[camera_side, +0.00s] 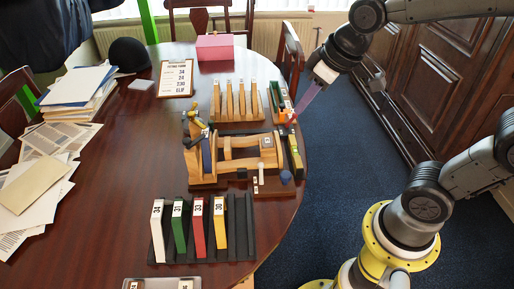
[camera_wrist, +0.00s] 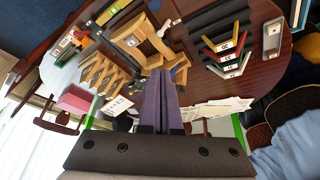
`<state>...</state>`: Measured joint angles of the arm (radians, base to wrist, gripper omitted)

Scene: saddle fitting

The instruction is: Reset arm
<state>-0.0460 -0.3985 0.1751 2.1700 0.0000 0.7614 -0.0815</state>
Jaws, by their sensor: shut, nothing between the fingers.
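My gripper (camera_side: 302,106) is in the air at the table's right edge in the side view, its purple fingers pointing down and left. In the wrist view the two purple fingers (camera_wrist: 164,82) lie together, shut and empty. The fingertips show near the tray of small coloured tools (camera_side: 291,140) in the side view; the gap between them is hard to judge. The wooden fitting stand (camera_side: 236,158) is on the table to the left of and below the gripper in the side view. It also shows in the wrist view (camera_wrist: 143,36).
A black rack (camera_side: 240,228) holds numbered white, green, red and yellow pieces. A wooden rack (camera_side: 238,116) with upright pieces stands behind the stand. A clipboard (camera_side: 175,78), pink box (camera_side: 215,47), black helmet (camera_side: 128,54) and papers (camera_side: 45,165) lie farther off. The table's left middle (camera_side: 120,180) is clear.

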